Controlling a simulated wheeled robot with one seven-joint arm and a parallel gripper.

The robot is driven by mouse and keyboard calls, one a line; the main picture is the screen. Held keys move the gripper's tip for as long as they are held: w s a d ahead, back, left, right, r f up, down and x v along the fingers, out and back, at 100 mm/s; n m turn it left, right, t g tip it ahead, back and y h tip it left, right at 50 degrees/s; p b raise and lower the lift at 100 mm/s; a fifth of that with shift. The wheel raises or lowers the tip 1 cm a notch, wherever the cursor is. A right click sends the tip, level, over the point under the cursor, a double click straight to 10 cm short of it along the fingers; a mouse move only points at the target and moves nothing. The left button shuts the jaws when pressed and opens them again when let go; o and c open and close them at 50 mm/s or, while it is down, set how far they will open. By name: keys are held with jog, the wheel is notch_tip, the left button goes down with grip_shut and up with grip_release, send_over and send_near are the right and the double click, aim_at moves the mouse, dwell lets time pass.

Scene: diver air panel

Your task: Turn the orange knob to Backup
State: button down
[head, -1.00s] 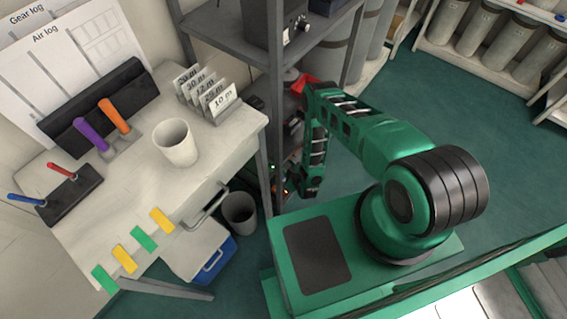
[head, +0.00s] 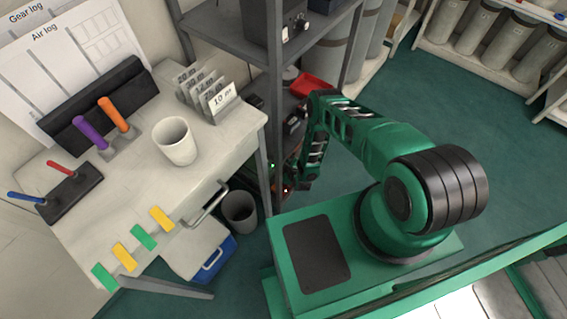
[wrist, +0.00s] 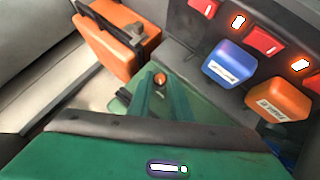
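In the wrist view an orange block-shaped knob (wrist: 278,98) with a white label sits at the right, beside a similar blue one (wrist: 229,65). The labels are too small to read, and I cannot tell which way the orange one points. My gripper's green fingers (wrist: 162,95) reach up the middle of the wrist view, left of both blocks and apart from them. I cannot tell how wide they stand. In the head view my gripper (head: 286,188) is low by the shelf, small and partly hidden. The panel is not clearly seen there.
In the wrist view, red switches (wrist: 264,41) with lit lamps (wrist: 300,65) sit above the blocks, and an orange case (wrist: 118,42) stands at left. In the head view a grey shelf post (head: 273,130) is close to my arm. A desk (head: 150,185) stands left; open floor lies right.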

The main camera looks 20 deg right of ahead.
jog(key=shift+a, duration=0.1)
jog(key=shift+w+d+m+g+y, duration=0.2)
jog(key=shift+d+m+g+y, duration=0.1)
jog(key=shift+m+g+y, duration=0.8)
jog(key=shift+w+d+m+g+y, duration=0.15)
jog(key=shift+d+m+g+y, duration=0.3)
jog(key=shift+g+y, duration=0.65)
jog(key=shift+w+d+m+g+y, duration=0.2)
jog(key=shift+m+g+y, duration=0.6)
jog(key=shift+y, duration=0.7)
jog(key=shift+d, duration=0.1)
